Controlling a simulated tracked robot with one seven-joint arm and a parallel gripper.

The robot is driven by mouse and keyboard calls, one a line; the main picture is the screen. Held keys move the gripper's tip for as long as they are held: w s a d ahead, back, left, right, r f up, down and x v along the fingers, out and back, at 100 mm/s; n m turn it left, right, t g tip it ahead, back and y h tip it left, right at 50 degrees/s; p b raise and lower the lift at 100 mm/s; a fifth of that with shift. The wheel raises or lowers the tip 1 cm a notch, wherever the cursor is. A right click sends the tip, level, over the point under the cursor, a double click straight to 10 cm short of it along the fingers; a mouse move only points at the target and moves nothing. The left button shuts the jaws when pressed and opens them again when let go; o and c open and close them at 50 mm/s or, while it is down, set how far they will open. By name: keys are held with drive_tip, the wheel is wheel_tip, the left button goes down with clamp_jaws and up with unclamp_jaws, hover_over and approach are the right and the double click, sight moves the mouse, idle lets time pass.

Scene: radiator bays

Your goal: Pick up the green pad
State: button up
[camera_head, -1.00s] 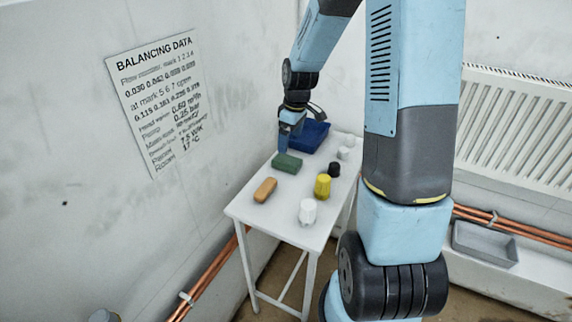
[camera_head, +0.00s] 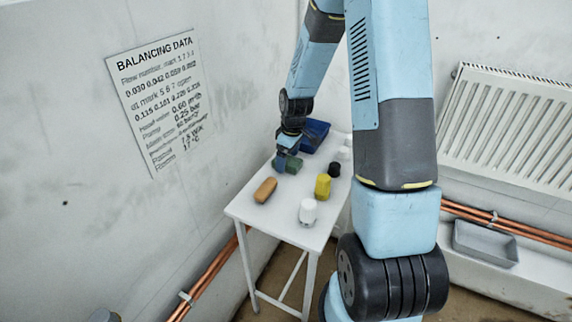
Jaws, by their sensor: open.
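The green pad (camera_head: 293,166) lies on the white table (camera_head: 245,208), toward its far left part. My gripper (camera_head: 284,162) is down at the pad's left end and covers part of it. The jaws are open. I cannot tell whether a finger touches the pad or whether the fingers straddle it.
A blue tray (camera_head: 315,132) stands just behind the pad. An orange-brown block (camera_head: 265,190), a yellow knob (camera_head: 322,187), a black knob (camera_head: 334,170) and a white knob (camera_head: 308,211) stand nearer. A wall with a data sign (camera_head: 158,95) is close on the left.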

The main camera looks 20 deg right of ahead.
drive_tip(key=shift+c, duration=0.4)
drive_tip(key=c, duration=1.1)
drive_tip(key=shift+c, duration=0.2)
drive_tip(key=shift+r, duration=0.65)
drive_tip(key=s+d+r, duration=0.2)
drive_tip(key=s+r, duration=0.9)
drive_tip(key=s, duration=0.3)
drive_tip(key=shift+d+r, duration=0.25)
drive_tip(key=shift+r, duration=0.1)
